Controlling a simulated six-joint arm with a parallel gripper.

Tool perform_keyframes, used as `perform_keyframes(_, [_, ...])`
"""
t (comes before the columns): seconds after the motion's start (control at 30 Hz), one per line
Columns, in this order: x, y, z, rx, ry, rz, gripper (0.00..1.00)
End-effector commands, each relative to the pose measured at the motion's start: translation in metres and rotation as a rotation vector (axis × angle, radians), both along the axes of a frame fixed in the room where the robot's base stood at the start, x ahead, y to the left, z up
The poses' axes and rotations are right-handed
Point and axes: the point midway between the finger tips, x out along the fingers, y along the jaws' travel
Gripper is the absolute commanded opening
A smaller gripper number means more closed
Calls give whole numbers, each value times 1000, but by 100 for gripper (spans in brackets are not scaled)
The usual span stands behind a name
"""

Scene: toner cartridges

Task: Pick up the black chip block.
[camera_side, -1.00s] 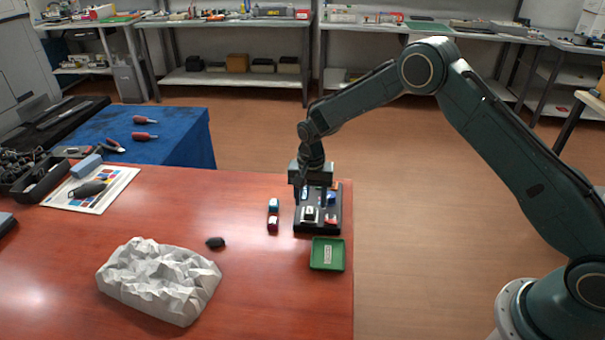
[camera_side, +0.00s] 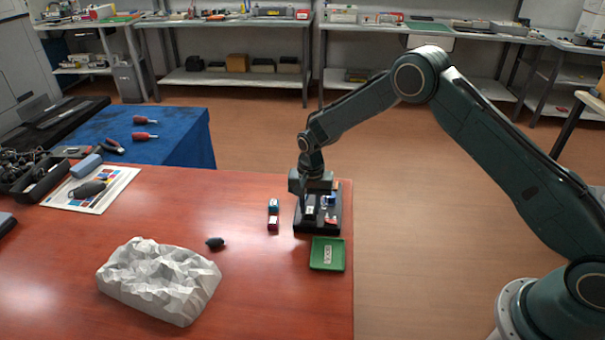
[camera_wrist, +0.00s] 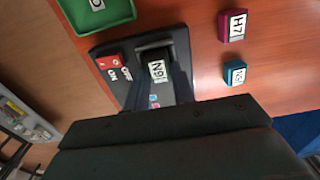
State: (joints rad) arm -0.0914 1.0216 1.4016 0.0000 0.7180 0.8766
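The black chip block (camera_wrist: 155,48), with a white lettered label, sits on the dark board (camera_side: 304,228) in both views. In the side view its label (camera_side: 309,211) shows just below my gripper (camera_side: 308,205). In the wrist view my gripper (camera_wrist: 158,80) has its two fingers apart, reaching down on either side of the block's label. I cannot tell whether the fingers touch the block. Part of the block and the board behind it are hidden by the fingers and the gripper body.
A green tray (camera_side: 327,254) lies in front of the board. A magenta block (camera_wrist: 234,24) and a teal block (camera_wrist: 235,73) stand left of the board in the side view. A crumpled white object (camera_side: 160,281) lies further left.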

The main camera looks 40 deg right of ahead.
Motion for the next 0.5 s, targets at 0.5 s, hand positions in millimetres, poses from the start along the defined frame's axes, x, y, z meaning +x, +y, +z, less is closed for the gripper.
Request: perform_keyframes(0.5, [0,0,2,0,0,0,0])
